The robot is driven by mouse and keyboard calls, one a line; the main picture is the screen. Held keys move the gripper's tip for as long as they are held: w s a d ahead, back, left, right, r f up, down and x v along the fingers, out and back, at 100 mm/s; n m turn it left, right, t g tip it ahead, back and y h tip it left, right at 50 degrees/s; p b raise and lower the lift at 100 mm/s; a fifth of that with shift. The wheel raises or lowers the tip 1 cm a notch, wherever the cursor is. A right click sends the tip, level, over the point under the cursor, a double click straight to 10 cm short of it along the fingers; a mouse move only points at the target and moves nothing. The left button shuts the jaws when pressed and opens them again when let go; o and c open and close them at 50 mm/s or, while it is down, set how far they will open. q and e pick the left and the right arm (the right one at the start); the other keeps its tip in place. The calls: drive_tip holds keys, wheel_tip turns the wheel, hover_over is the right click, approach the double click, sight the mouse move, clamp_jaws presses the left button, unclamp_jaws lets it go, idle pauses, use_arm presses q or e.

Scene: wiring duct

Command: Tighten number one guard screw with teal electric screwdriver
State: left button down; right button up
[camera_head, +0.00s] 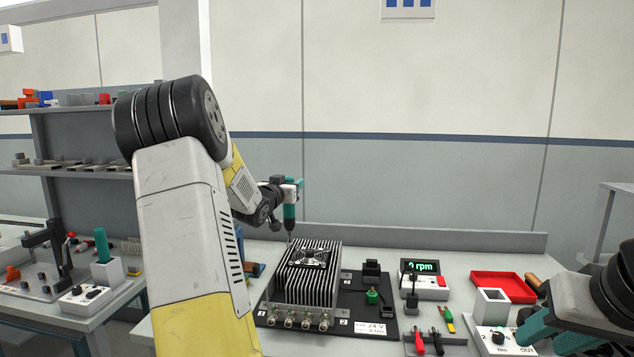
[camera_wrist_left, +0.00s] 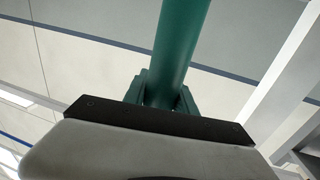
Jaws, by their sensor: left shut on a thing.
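The teal electric screwdriver (camera_head: 290,208) is upright in my left gripper (camera_head: 291,184), with its bit pointing down at the back left of the finned block (camera_head: 306,287). I cannot tell whether the tip touches a screw. In the left wrist view, the teal fingers (camera_wrist_left: 160,92) are closed around the teal body (camera_wrist_left: 181,45). A round fan guard (camera_head: 308,257) lies on top of the finned block; its screws and their numbers are too small to tell. My right gripper (camera_head: 535,328) is at the lower right, beside the white knob box (camera_head: 497,342); its jaw opening is unclear.
The block stands on a black board (camera_head: 348,305). A display (camera_head: 420,267) reads 0 rpm.

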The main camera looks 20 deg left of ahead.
use_arm(q)
drive_tip(key=shift+f, duration=2.8)
